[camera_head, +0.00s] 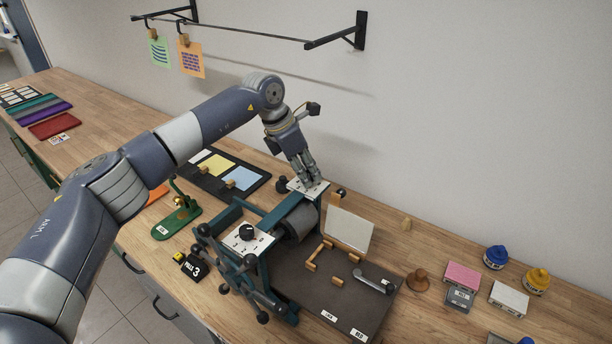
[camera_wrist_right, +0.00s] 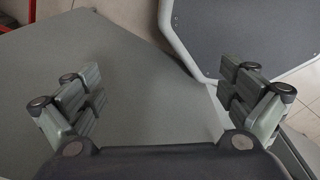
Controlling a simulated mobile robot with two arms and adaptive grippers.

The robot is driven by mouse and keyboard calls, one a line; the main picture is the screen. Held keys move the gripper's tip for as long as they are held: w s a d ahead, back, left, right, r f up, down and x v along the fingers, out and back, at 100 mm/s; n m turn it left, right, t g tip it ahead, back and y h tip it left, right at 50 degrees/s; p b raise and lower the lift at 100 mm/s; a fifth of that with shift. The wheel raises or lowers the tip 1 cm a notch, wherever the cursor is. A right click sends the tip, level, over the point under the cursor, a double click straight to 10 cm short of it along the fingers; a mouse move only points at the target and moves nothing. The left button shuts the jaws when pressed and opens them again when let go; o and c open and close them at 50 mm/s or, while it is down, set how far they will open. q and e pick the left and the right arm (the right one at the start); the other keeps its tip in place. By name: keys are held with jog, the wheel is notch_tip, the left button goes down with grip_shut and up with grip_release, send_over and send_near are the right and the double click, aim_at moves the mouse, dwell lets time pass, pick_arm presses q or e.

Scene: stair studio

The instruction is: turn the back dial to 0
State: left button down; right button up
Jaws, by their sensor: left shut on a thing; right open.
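A small press with teal side frames (camera_head: 282,211) stands on the wooden bench. Its front dial, a black knob (camera_head: 247,232) on a white plate, is in plain view. The back dial sits on a second white plate (camera_head: 319,188) at the far side of the press. My left gripper (camera_head: 309,181) points down over that plate and is shut on the back dial, which its fingers hide. The dial's pointer and numbers cannot be read. My right gripper (camera_wrist_right: 172,95) is open and empty in the right wrist view, with grey surfaces below it; it is not in the head view.
The press bed (camera_head: 320,290) carries wooden pieces and a pale board (camera_head: 348,230). Ink jars (camera_head: 537,281) and blocks stand at right. A wall rail (camera_head: 250,35) hangs above.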

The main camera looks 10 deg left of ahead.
pick_arm(q)
jog(key=n+y+b, duration=0.1)
jog(key=n+b, duration=0.2)
jog(key=n+t+y+b, duration=0.1)
jog(key=n+b, duration=0.2)
jog(key=n+t+y+b, duration=0.1)
jog(key=n+b, duration=0.2)
jog(key=shift+d+f, duration=0.1)
jog(key=shift+d, duration=0.15)
jog(key=n+y+b, duration=0.1)
jog(key=n+b, duration=0.1)
jog(key=n, duration=0.1)
jog(key=shift+d, duration=0.1)
jog(key=shift+r+n+y+b, duration=0.25)
jog(key=shift+n+y+b, duration=0.55)
jog(key=shift+n, duration=0.8)
jog(key=c, duration=1.3)
grip_release()
jog(key=shift+c, duration=0.2)
jog(key=shift+s, duration=0.1)
